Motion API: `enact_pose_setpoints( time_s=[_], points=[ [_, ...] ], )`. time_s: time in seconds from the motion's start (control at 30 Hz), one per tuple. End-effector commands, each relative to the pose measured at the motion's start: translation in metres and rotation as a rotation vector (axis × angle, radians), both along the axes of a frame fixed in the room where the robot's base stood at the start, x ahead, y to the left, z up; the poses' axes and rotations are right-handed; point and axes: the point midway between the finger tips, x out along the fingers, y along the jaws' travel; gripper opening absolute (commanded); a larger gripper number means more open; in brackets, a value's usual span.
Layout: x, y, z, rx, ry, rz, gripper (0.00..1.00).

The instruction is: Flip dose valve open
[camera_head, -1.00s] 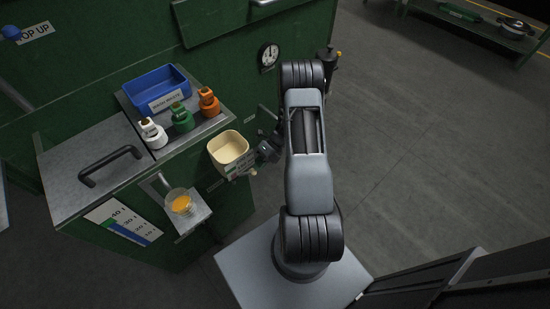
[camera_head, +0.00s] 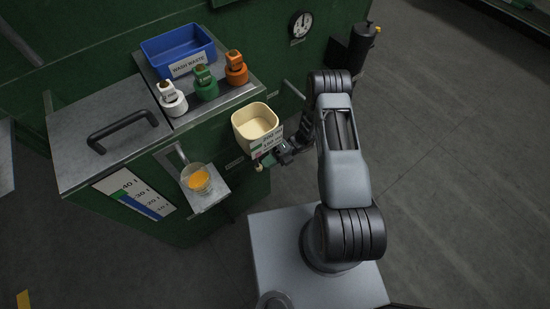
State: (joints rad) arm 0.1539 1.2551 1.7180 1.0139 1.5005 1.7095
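My gripper (camera_head: 279,157) is at the front of the green cabinet, just below and right of a cream tub (camera_head: 255,125) with a label. A small green piece with a pale rounded end (camera_head: 259,167) shows at my fingertips; I cannot tell whether it is the dose valve or whether I touch it. The fingers are dark and too small to read as open or shut. To the left, a metal spout (camera_head: 178,154) stands above a clear cup of orange liquid (camera_head: 200,179) on a small shelf (camera_head: 211,195). No valve lever is clearly readable.
On the cabinet top stand a blue "wash waste" bin (camera_head: 179,50), a white bottle (camera_head: 172,99), a green bottle (camera_head: 205,83) and an orange bottle (camera_head: 236,68). A black handle (camera_head: 122,131) is on the left top. The floor at right is clear.

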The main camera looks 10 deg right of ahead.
Motion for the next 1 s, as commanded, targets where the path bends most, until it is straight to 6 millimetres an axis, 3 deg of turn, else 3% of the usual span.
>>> enact_pose_setpoints(
  time_s=[0.57,1.0],
  points=[
    [-0.007,0.014,-0.005,-0.001,0.003,0.008,0.00],
    [-0.006,0.011,-0.009,-0.001,0.006,0.010,0.00]
  ],
)
